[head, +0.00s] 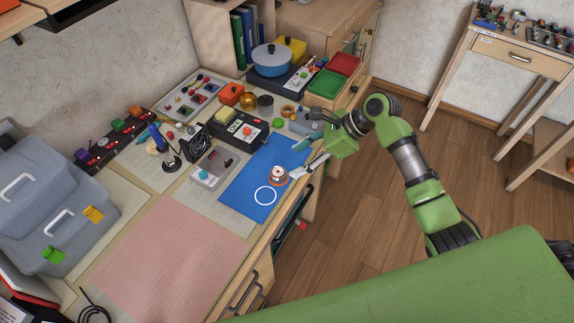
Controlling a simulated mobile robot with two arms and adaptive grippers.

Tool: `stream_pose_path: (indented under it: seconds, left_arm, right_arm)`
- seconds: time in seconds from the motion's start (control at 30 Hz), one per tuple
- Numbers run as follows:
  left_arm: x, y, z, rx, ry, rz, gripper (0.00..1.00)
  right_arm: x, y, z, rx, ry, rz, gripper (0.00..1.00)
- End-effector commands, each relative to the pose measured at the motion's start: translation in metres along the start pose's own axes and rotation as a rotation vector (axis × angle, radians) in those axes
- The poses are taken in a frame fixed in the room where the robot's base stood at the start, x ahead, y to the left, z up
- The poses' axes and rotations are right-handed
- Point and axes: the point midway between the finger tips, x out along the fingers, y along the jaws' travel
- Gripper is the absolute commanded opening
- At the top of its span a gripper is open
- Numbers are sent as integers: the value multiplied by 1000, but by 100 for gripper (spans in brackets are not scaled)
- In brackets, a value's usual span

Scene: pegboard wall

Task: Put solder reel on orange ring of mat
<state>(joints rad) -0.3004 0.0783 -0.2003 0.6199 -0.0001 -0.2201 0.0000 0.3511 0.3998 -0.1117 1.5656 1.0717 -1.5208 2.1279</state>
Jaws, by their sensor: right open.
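The solder reel (278,171) is a small white and copper-coloured spool near the right edge of the blue mat (244,182). An orange ring (277,184) shows around the reel's base, partly hidden by it. A white ring (265,196) lies bare on the mat, just in front of the reel. My right gripper (297,160) is open, with its fingers just right of and behind the reel. Whether a finger touches the reel is too small to tell. My left gripper is not in view.
Left of the mat are a small grey box (209,172) and a black fan (194,141). A black and yellow soldering station (239,132) stands behind it. A pink sheet (172,243) lies clear in front. The bench's edge runs close along the mat's right side.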

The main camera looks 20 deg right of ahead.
Motion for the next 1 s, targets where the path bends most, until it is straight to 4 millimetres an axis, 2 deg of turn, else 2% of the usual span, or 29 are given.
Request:
stream_pose_path:
  seconds: [0.1,0.3,0.83,1.0]
  left_arm:
    - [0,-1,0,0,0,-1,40]
    - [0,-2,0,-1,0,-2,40]
    - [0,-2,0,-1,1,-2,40]
    - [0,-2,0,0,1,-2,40]
  right_arm:
    - [-20,0,0,0,0,-1,53]
    - [-35,0,0,0,-1,0,53]
    - [-36,0,0,-1,0,1,53]
    - [-24,15,-11,-100,33,2,53]
